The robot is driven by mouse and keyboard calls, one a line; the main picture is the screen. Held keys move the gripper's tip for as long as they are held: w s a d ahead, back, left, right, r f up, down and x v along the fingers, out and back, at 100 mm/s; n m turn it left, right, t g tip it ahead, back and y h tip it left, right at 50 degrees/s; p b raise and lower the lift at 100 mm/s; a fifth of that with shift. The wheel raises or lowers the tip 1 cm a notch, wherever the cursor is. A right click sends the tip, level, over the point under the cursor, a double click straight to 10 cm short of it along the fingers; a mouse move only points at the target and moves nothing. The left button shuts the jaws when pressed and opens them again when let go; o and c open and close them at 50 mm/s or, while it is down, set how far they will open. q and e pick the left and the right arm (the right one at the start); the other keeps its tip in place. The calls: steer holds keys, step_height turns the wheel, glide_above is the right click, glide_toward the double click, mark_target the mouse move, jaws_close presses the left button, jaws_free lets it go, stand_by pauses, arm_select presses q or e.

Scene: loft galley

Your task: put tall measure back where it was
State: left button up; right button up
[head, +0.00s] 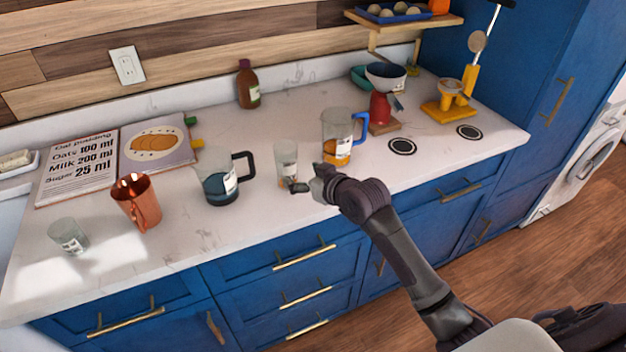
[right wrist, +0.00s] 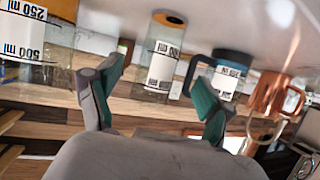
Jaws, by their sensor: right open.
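A tall, narrow clear measure (head: 287,152) with a white label and some orange liquid at its bottom stands upright on the counter. It also shows in the right wrist view (right wrist: 160,58), which is upside down. My right gripper (head: 306,181) is open at the front of this measure, low near the counter. In the wrist view its two fingers (right wrist: 156,78) are spread, with the measure ahead between them. I cannot tell whether they touch it. My left gripper is not in view.
A blue-handled jug (head: 338,135) with orange liquid stands close on the right. A black-handled jug (head: 218,178) and a copper mug (head: 136,202) stand left, with a small glass (head: 69,236) beyond. Two black rings (head: 402,147) (head: 469,132) mark clear counter at right.

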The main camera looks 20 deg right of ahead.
steer(key=shift+v, duration=2.25)
steer(key=s+a+f+g+h, duration=0.1)
steer(key=s+f+g, duration=0.3)
steer(key=s, duration=0.7)
steer(key=s+a+f+m+g+h, duration=0.1)
steer(key=s+f+g, duration=0.2)
steer(key=s+f, duration=0.5)
steer(key=s+f+g+h, duration=0.1)
steer(key=s+f+g, duration=0.2)
steer(key=s, duration=1)
step_height(320, 180, down, 27)
steer(key=s+g, duration=0.1)
steer(key=s, duration=0.1)
steer(key=s+d+f+g, duration=0.1)
steer(key=s+d+f, duration=0.1)
steer(key=s+f, duration=1.3)
steer(key=shift+s+d+h, duration=0.3)
steer(key=shift+s, duration=0.05)
steer(key=shift+f, duration=0.1)
